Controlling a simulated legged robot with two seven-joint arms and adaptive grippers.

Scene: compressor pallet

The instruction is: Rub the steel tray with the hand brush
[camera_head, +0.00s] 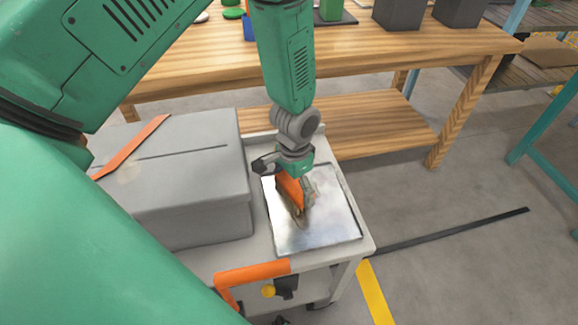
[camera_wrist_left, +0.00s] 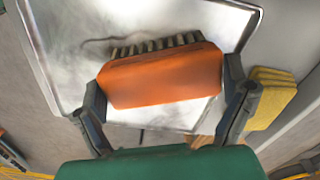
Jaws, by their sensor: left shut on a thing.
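The steel tray (camera_head: 325,228) lies on the top of a light cart, its bare metal marked with dark smudges; it also shows in the left wrist view (camera_wrist_left: 190,20). The hand brush (camera_wrist_left: 160,76) has an orange body and dark bristles, which point toward the tray. My left gripper (camera_wrist_left: 165,95) is shut on the brush body, one finger at each end. In the head view the gripper (camera_head: 297,182) holds the orange brush (camera_head: 290,190) over the tray's upper left part. I cannot tell whether the bristles touch the metal. My right gripper is out of view.
A grey box (camera_head: 190,205) stands left of the tray, with an orange strip (camera_head: 135,145) on it. The cart (camera_head: 255,250) has an orange handle (camera_head: 250,272) in front. A wooden workbench (camera_head: 400,45) stands behind. A yellow thing (camera_wrist_left: 270,97) lies beside the tray. Floor at right is open.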

